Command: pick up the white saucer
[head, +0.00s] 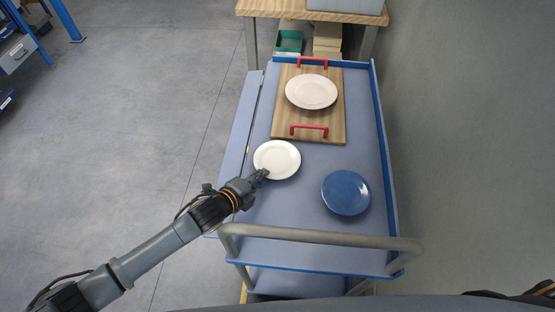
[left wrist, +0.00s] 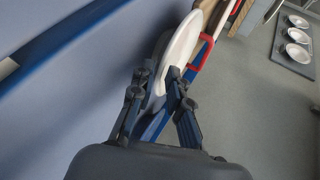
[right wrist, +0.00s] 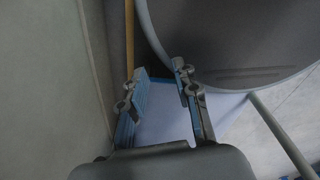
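The white saucer (head: 277,160) rests on the blue-grey cart top, just in front of the wooden tray. My left gripper (head: 262,174) is at its near left rim. In the left wrist view the saucer (left wrist: 180,45) shows almost edge-on, with its rim between the fingertips of my left gripper (left wrist: 157,77). The fingers are partly drawn together, one on each side of the rim; whether both touch it is unclear. My right gripper (right wrist: 160,78) is open and empty in the right wrist view, away from the saucer.
A wooden tray (head: 283,120) with red handles carries a larger white plate (head: 311,92). A blue plate (head: 346,192) lies right of the saucer. The cart has a grey push bar (head: 320,238) in front and a raised blue right edge. Bare cart top lies between the plates.

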